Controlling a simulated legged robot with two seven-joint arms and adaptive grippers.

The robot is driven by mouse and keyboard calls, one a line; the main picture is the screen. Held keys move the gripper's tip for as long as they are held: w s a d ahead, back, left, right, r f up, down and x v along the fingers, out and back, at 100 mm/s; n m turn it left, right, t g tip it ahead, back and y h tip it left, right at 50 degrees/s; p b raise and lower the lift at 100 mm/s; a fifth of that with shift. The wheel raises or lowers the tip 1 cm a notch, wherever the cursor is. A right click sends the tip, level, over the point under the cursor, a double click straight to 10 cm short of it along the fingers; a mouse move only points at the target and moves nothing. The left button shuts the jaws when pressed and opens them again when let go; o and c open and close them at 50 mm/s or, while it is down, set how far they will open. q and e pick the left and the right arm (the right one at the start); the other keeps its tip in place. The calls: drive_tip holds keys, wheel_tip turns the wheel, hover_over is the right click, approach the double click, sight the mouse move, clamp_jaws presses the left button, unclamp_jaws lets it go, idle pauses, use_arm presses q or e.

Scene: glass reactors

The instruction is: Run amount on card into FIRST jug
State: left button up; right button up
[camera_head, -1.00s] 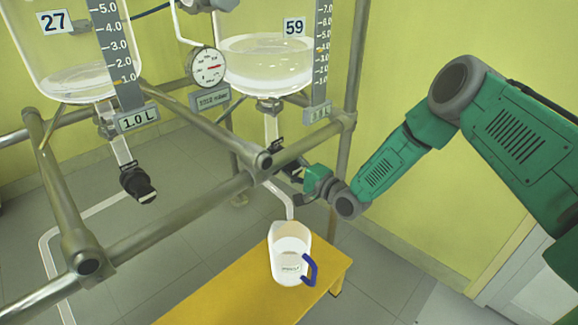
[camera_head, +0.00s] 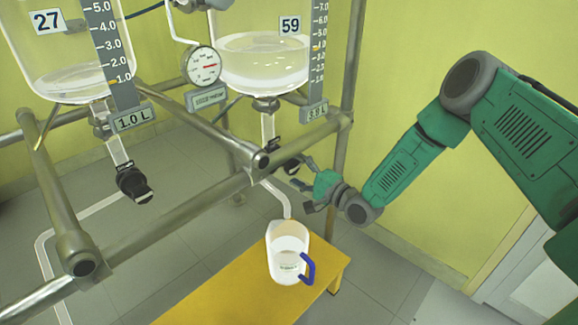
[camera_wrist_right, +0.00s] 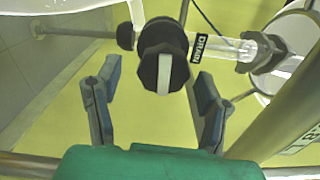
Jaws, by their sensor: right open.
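A white jug (camera_head: 283,262) with a blue handle (camera_head: 308,268) and a small label stands upright on a yellow stool (camera_head: 215,300), below the bent drain pipe (camera_head: 277,198) of glass reactor 59 (camera_head: 262,62). The reactor holds clear liquid. My right gripper (camera_head: 303,180) is open and empty, just right of and below the black drain valve (camera_head: 292,165). In the right wrist view, the black knob (camera_wrist_right: 163,56) with a white bar, beside a "DRAIN" label (camera_wrist_right: 202,47), lies ahead between the spread fingers, apart from them. My left gripper is out of view.
Reactor 27 (camera_head: 70,60), with its own black valve (camera_head: 133,184), hangs at the left. Metal frame bars (camera_head: 170,225) cross in front. A round gauge (camera_head: 203,66) sits between the reactors. The floor right of the stool is clear.

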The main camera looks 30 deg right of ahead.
drive_tip(key=v, duration=0.8)
drive_tip(key=shift+d+f, duration=0.15)
drive_tip(key=shift+d, duration=0.05)
drive_tip(key=shift+a, duration=0.1)
